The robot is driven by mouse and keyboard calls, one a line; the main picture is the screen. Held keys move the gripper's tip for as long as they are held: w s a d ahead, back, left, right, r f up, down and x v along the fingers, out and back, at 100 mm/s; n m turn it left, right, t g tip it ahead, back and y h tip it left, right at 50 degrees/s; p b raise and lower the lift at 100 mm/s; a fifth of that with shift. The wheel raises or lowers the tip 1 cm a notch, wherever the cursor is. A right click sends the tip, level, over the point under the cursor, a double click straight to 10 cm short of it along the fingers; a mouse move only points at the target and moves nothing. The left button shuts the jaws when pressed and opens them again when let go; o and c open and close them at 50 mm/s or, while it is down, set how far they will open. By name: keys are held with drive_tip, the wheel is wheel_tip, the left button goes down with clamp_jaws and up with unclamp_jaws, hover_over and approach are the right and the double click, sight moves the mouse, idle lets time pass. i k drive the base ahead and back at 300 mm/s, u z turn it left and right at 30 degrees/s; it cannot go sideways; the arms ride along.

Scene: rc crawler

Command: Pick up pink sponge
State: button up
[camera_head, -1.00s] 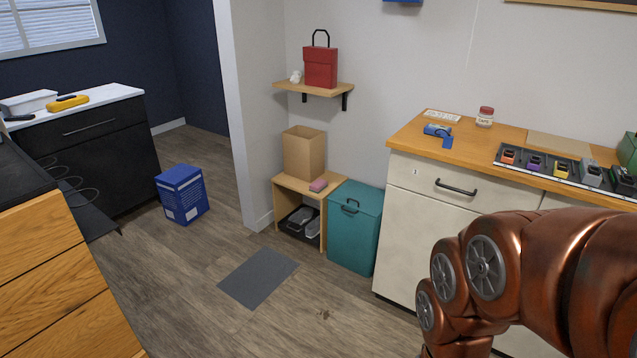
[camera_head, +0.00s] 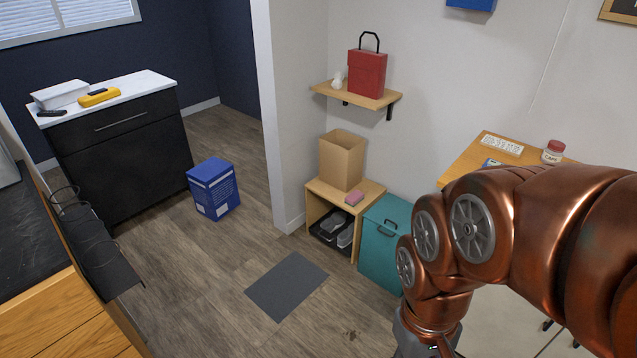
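A small pink sponge (camera_head: 354,198) lies on top of a low wooden shelf unit (camera_head: 318,187), near its right front edge. It is beside an open cardboard box (camera_head: 342,160) that stands on the same top. My copper-coloured arm fills the right side of the view, in front of the sponge's right-hand surroundings, and does not cover the sponge. The fingers of my gripper are not visible; the arm runs out of the picture at the bottom.
A teal bin (camera_head: 384,243) stands right of the shelf unit. A wall shelf (camera_head: 357,95) with a red box (camera_head: 367,73) hangs above. A grey mat (camera_head: 286,285) lies on open floor in front. A blue box (camera_head: 214,188) stands left. A wooden counter (camera_head: 470,157) is at right, partly hidden.

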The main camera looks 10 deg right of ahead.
sight(354, 198)
drive_tip(key=u, duration=0.25)
drive_tip(key=i, duration=2.5)
drive_tip(key=z, duration=0.1)
